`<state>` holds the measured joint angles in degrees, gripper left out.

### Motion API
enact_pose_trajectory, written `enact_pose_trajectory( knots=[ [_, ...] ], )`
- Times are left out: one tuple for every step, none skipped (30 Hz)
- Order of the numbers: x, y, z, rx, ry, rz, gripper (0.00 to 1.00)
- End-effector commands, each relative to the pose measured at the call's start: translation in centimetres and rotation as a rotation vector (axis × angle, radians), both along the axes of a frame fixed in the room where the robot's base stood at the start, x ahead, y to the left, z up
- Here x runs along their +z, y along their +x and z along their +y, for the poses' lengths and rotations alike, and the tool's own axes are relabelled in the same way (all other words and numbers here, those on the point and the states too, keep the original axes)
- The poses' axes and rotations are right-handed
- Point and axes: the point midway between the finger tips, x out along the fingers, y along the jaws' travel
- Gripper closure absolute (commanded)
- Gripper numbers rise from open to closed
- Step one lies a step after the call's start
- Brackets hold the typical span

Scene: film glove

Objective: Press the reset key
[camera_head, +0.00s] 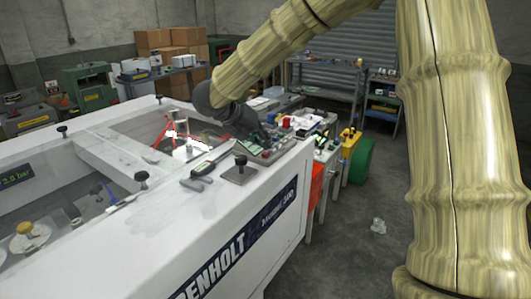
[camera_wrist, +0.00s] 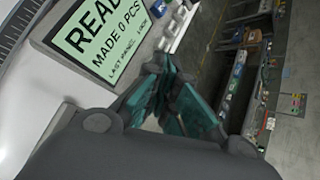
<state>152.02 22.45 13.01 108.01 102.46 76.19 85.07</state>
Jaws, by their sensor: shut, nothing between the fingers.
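The control panel (camera_head: 268,155) sits on the far right corner of the white machine (camera_head: 225,200). Its green display (camera_wrist: 100,38) fills the upper left of the wrist view and reads "READ…", "MADE 0 PCS". A row of small keys (camera_wrist: 178,24) shows beside the display; their labels are not readable, so I cannot tell which is the reset key. My gripper (camera_wrist: 163,65) is shut and empty, its teal fingers together beside the display's lower right corner. In the head view my dark gripper (camera_head: 250,128) hangs over the panel; whether it touches is unclear.
A screwdriver-like tool (camera_head: 198,182) and a black knob on a plate (camera_head: 239,171) lie near the panel on the machine's top. Cluttered benches (camera_head: 315,130) stand behind. The floor at right is mostly open.

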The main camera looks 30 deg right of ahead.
Motion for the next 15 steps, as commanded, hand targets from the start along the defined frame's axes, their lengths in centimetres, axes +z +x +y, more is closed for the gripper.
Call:
enact_pose_trajectory(
  knots=[
    [0.22, 0.01, 0.01, 0.000, 0.000, 0.000, 1.00],
    [0.24, 0.01, 0.01, 0.000, 0.000, 0.000, 1.00],
    [0.25, 0.01, 0.01, 0.000, 0.000, 0.000, 1.00],
    [0.24, 0.01, 0.01, 0.000, 0.000, 0.000, 1.00],
    [0.23, 0.01, 0.01, 0.000, 0.000, 0.000, 1.00],
    [0.22, 0.01, 0.01, 0.000, 0.000, 0.000, 1.00],
    [0.23, 0.01, 0.01, 0.000, 0.000, 0.000, 1.00],
    [0.23, 0.01, 0.01, 0.000, 0.000, 0.000, 1.00],
    [0.23, 0.01, 0.01, 0.000, 0.000, 0.000, 1.00],
    [0.24, 0.01, 0.01, 0.000, 0.000, 0.000, 1.00],
    [0.26, 0.01, 0.01, 0.000, 0.000, 0.000, 1.00],
    [0.35, 0.01, 0.01, 0.000, 0.000, 0.000, 1.00],
    [0.44, 0.01, 0.01, 0.000, 0.000, 0.000, 1.00],
    [0.56, 0.01, 0.01, 0.000, 0.000, 0.000, 1.00],
    [0.78, 0.03, 0.01, 0.001, 0.001, 0.000, 1.00]
  ],
)
